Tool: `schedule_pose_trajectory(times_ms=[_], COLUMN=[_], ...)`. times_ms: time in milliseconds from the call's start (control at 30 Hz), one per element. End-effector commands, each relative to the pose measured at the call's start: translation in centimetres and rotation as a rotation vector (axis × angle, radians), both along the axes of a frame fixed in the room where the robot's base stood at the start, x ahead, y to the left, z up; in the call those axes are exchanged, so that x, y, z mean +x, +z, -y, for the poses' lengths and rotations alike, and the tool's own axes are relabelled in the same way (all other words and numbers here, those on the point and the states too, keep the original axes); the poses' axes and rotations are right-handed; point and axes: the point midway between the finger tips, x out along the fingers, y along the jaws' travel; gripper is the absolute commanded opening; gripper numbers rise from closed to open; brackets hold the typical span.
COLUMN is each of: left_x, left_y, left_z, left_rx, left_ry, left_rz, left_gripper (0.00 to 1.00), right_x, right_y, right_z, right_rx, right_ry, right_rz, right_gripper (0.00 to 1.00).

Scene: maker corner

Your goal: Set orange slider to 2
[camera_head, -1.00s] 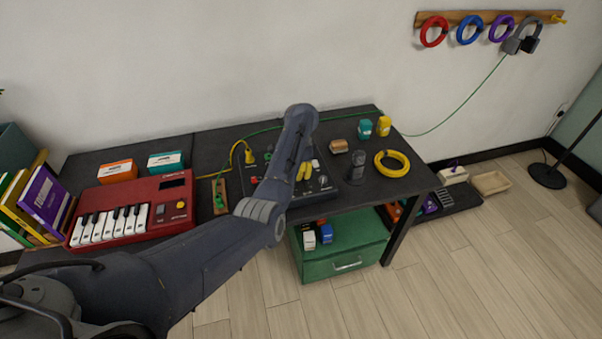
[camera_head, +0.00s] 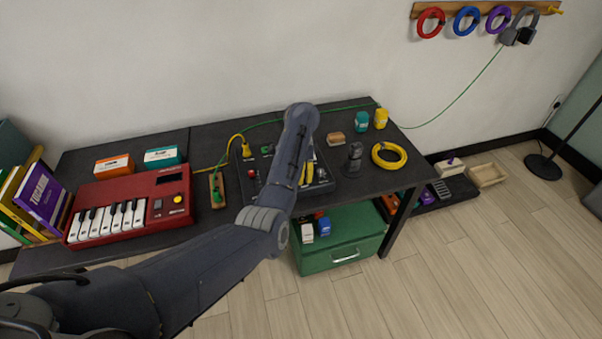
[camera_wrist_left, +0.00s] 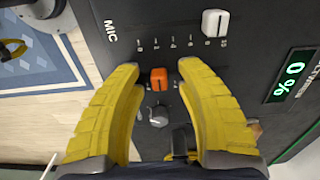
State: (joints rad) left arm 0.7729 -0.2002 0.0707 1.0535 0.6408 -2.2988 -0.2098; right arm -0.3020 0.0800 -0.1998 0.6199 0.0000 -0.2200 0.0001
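The orange slider (camera_wrist_left: 158,78) sits on a dark panel (camera_wrist_left: 262,45) in the left wrist view. It stands roughly in line with the second mark from the left of the printed scale (camera_wrist_left: 173,45). My left gripper (camera_wrist_left: 159,68) is open, its yellow fingers on either side of the slider, with visible gaps to it. In the head view the left gripper (camera_head: 306,172) points down over the panel (camera_head: 322,187), and my forearm hides part of it and the orange slider. My right gripper is in neither view.
A grey knob (camera_wrist_left: 158,116) is close below the orange slider. A red keyboard (camera_head: 130,210), a dark cylinder (camera_head: 354,157) and a yellow ring (camera_head: 389,155) flank the panel.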

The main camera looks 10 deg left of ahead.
Motion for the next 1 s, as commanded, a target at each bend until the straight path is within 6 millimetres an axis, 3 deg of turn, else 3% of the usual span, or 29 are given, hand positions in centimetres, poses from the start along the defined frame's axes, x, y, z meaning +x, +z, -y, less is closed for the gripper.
schedule_pose_trajectory(times_ms=[333, 800, 1000], left_x=[0.0, 0.1, 0.0], left_y=[0.5, 6.4, 7.3], left_z=[0.1, 0.1, 0.0], left_rx=[-0.001, -0.003, 0.0], left_ry=[0.0, 0.0, 0.0], left_rz=[0.002, 0.003, -0.001], left_gripper=[0.38, 0.38, 0.38], right_x=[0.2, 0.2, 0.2], right_y=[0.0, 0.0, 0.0], right_z=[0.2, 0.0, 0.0], right_rx=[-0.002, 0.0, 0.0], right_ry=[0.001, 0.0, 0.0], right_rz=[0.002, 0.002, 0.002], right_gripper=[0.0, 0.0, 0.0])
